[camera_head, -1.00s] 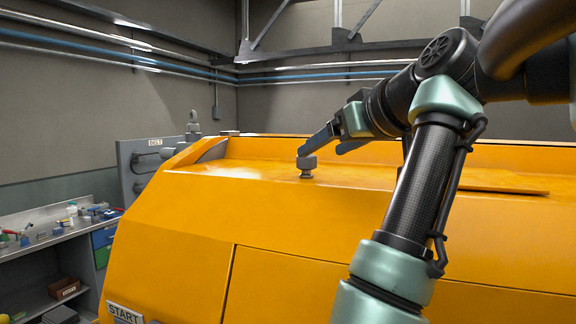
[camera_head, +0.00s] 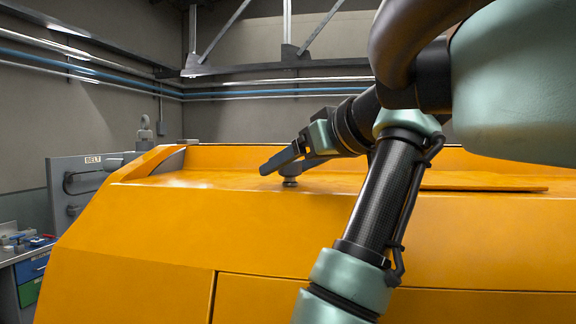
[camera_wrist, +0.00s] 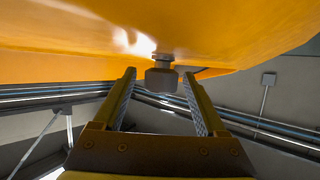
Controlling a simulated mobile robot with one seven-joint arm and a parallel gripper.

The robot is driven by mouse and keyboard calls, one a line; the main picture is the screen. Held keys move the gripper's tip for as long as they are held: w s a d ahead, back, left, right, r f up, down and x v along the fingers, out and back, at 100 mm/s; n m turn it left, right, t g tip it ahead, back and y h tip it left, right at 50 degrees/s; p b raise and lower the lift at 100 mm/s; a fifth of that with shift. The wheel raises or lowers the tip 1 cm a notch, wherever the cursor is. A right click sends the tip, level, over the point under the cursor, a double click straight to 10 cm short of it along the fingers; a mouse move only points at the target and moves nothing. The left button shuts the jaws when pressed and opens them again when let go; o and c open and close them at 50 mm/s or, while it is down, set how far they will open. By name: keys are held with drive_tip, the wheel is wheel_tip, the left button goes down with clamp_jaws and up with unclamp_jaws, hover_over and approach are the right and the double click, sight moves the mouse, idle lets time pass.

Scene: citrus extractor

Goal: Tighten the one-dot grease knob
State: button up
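A grey grease knob (camera_head: 290,181) stands on the top of the orange machine (camera_head: 160,225). My finger hides its upper part in the head view. In the wrist view the knob (camera_wrist: 161,79) shows as a short grey cylinder on a thinner stem, with the picture upside down. My gripper (camera_head: 268,169) is at the knob, pointing left and slightly down. In the wrist view my gripper (camera_wrist: 159,73) is open, with the knob between the fingertips and a gap on each side. I cannot see any dot mark on the knob.
A raised orange panel (camera_head: 480,182) lies right of the knob. A grey panel with a BELT label (camera_head: 93,160) stands at the left, near a side bench (camera_head: 22,253). Blue and grey pipes (camera_head: 240,93) run along the back wall. The machine top left of the knob is clear.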

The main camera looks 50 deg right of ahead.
drive_tip(key=shift+w, duration=0.1)
clamp_jaws()
drive_tip(key=shift+f, duration=0.1)
drive_tip(key=m+g+h+b, duration=0.1)
drive_tip(key=m+h, duration=0.2)
drive_tip(key=shift+a, duration=0.1)
drive_tip(key=shift+r+m+g+h+p, duration=0.2)
drive_tip(key=shift+m+g+h+p, duration=0.45)
drive_tip(key=shift+m+g+h, duration=1.45)
drive_tip(key=shift+m, duration=0.3)
drive_tip(key=shift+o, duration=0.6)
unclamp_jaws()
drive_tip(key=shift+f, duration=0.1)
